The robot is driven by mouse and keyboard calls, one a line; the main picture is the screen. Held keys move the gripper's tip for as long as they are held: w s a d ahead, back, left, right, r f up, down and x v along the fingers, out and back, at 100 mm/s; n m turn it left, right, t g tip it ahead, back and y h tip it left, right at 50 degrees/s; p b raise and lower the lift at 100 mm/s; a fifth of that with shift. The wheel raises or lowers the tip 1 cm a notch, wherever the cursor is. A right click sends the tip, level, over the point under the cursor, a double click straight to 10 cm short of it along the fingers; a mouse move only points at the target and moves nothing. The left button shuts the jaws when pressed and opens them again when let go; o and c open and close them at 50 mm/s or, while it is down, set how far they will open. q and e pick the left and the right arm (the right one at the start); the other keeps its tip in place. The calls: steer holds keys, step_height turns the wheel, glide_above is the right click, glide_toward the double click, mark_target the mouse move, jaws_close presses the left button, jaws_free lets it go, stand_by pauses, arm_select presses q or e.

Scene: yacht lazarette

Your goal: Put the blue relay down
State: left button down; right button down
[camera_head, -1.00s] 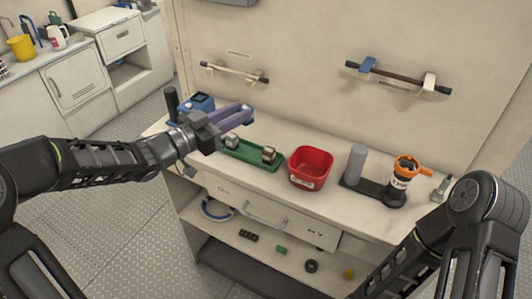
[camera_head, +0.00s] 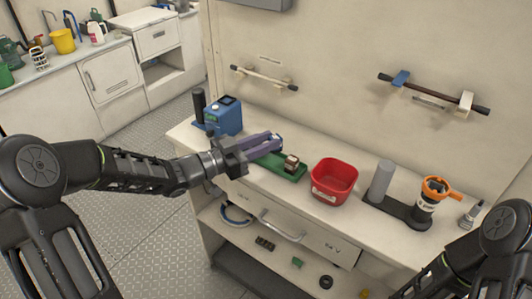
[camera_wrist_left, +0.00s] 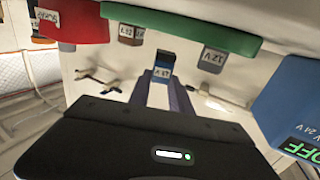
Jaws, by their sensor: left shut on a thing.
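My left gripper (camera_head: 272,144) is shut on the blue relay. The relay (camera_wrist_left: 164,64) shows between the fingertips in the left wrist view, with a blue body and a light labelled face. In the head view I cannot make it out behind the fingers. The gripper is over the left part of a green tray (camera_head: 292,174). A brown-and-silver relay (camera_head: 291,161) stands on the tray; it also shows in the wrist view (camera_wrist_left: 131,34). A grey relay labelled 12V (camera_wrist_left: 212,60) is on the other side of the held one. My right gripper is out of view.
A blue device (camera_head: 224,117) with an OFF display stands left of the tray. A red bin (camera_head: 334,181) stands right of it. Farther right are a grey cylinder (camera_head: 382,178) and an orange-topped container (camera_head: 427,201). A lower shelf holds small parts.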

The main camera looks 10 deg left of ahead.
mark_target(265, 165)
arm_select(q)
steer(key=shift+f, duration=1.8)
steer(key=shift+f, duration=0.2)
steer(key=c, duration=1.5)
jaws_free()
steer(key=shift+o, duration=0.2)
steer(key=shift+r, duration=0.1)
steer(key=shift+r, duration=0.15)
steer(key=b+v, duration=0.1)
steer(key=v, duration=1.1)
